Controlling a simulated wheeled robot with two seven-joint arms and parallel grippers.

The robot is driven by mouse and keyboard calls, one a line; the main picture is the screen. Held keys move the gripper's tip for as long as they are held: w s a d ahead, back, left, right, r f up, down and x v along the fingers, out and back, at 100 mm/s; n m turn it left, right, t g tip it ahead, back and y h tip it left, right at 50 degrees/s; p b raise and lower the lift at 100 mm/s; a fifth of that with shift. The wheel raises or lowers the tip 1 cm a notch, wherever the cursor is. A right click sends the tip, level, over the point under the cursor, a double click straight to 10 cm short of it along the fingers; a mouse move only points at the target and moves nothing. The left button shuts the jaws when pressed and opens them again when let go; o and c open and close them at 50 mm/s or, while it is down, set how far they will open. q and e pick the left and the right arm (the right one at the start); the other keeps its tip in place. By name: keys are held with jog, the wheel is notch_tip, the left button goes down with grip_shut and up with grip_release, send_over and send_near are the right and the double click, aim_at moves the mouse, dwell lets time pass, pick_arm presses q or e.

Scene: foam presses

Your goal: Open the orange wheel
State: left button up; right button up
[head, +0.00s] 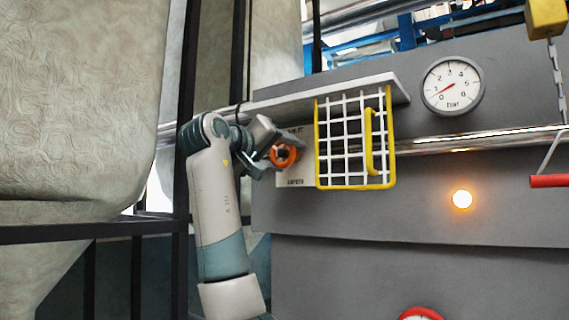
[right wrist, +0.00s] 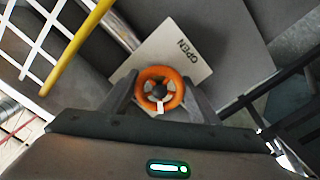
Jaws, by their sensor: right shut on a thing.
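The orange wheel (head: 284,154) is mounted on the front of the grey machine, in front of a pale label plate (head: 297,176). My left gripper is not in view.
A white wire guard with a yellow frame (head: 322,150) hangs just right of the wheel. A grey shelf (head: 330,92) juts out above. A pressure gauge (head: 453,86) and a glowing orange lamp (head: 462,199) are further right. A dark post (head: 184,120) stands left of my arm.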

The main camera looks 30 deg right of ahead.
jog(key=n+b, duration=0.2)
jog(key=n, duration=0.2)
jog(key=shift+n, duration=0.3)
jog(key=shift+s+r+n+b, duration=0.15)
jog(key=shift+n+b, duration=0.65)
jog(key=shift+n, duration=0.8)
jog(key=o, duration=1.1)
jog(key=shift+c, duration=0.2)
jog(key=shift+a, duration=0.15)
